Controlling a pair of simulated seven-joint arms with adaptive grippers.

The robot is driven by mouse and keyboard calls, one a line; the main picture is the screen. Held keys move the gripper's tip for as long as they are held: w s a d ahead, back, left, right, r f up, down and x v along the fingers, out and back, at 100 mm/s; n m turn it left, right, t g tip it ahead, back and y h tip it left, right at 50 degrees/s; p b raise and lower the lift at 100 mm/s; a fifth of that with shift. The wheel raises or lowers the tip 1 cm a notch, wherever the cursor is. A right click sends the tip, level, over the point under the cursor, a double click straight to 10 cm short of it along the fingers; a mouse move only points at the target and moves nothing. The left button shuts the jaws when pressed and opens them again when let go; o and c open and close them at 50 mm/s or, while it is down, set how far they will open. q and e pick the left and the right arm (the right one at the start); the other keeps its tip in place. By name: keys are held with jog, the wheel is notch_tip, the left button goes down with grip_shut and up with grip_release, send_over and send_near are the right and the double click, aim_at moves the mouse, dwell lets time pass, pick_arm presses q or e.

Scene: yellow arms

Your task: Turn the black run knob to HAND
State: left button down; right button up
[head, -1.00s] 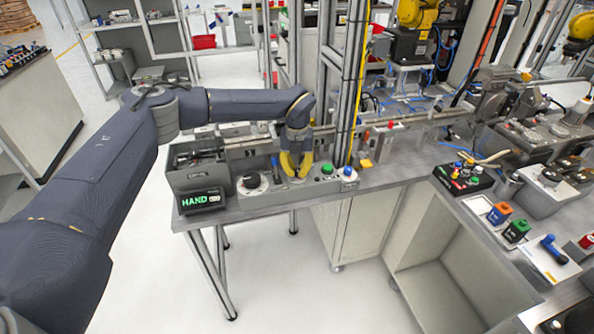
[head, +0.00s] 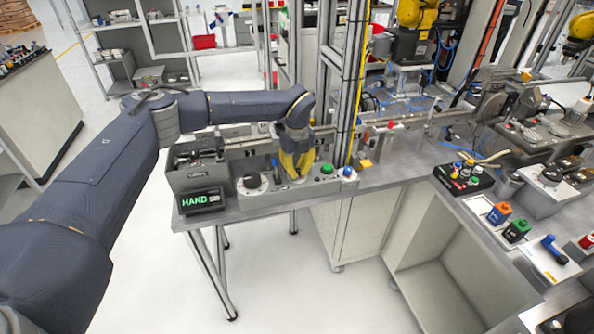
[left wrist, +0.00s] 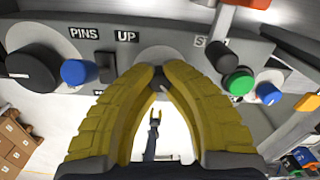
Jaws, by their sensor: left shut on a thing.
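My left gripper (head: 294,177) has yellow fingers and points down at the grey control panel (head: 318,189). In the left wrist view its fingertips (left wrist: 160,74) are brought together over a pale round plate (left wrist: 163,53). They are shut on a small dark part (left wrist: 160,77), which I take for the black run knob; the fingers hide most of it, so its pointing direction cannot be read. The small display (head: 202,200) left of the panel reads HAND in green. My right gripper is not in view.
A larger black knob (head: 252,180) sits left of the gripper, and a green button (head: 327,169) and a blue button (head: 347,173) to its right. A grey box (head: 188,178) stands behind the display. A metal post and yellow cable rise behind the panel.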

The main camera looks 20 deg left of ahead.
aim_at(297, 170)
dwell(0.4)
pick_arm(q)
jog(key=c, duration=1.2)
grip_release()
notch_tip(297, 170, up, 12)
